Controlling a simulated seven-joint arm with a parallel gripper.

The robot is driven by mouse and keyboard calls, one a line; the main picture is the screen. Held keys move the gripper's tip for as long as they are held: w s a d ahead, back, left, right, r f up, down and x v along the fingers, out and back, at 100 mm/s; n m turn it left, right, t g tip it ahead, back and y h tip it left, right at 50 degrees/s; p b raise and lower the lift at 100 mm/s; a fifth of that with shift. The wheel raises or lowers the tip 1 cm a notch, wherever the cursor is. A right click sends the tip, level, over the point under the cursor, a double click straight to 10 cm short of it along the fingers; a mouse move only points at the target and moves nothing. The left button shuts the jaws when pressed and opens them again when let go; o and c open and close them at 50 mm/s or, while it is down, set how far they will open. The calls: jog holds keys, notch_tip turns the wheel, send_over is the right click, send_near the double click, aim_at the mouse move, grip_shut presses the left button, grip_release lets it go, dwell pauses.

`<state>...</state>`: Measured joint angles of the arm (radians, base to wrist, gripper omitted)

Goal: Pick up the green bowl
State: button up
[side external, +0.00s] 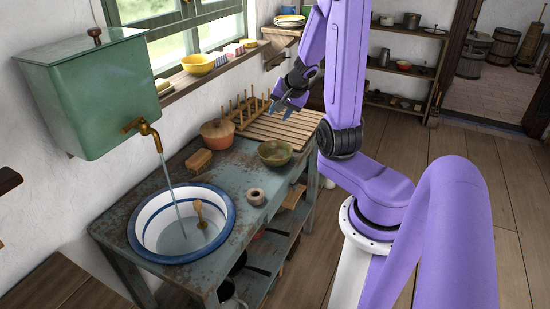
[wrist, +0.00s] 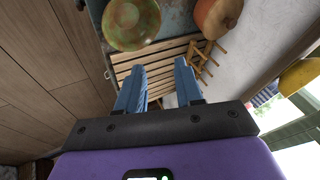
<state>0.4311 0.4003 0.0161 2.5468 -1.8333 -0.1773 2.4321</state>
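The green bowl (side external: 275,153) sits upright on the worn blue-grey bench (side external: 232,178), near its right edge by the slatted rack. It looks empty. In the wrist view the bowl (wrist: 131,22) shows at the top, green with brown-orange tints, its upper edge cut off by the frame. My gripper (side external: 284,105) is above the slatted rack, behind and higher than the bowl, and does not touch it. In the wrist view the two blue fingers of my gripper (wrist: 160,72) are apart with nothing between them.
A small round ring-like item (side external: 256,196) sits in front. A blue-rimmed basin (side external: 181,222) fills the bench's near end. A yellow bowl (side external: 198,64) stands on the sill.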

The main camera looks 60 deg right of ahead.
jog(key=s+f+m+g+y, duration=0.1)
jog(key=s+f+m+y, duration=0.15)
jog(key=s+m, duration=0.35)
send_near(288, 157)
jog(key=shift+x, duration=2.45)
jog(key=shift+h, duration=0.35)
jog(key=shift+x, duration=3)
jog(key=shift+d, duration=0.1)
grip_shut()
jog(key=shift+r, duration=0.1)
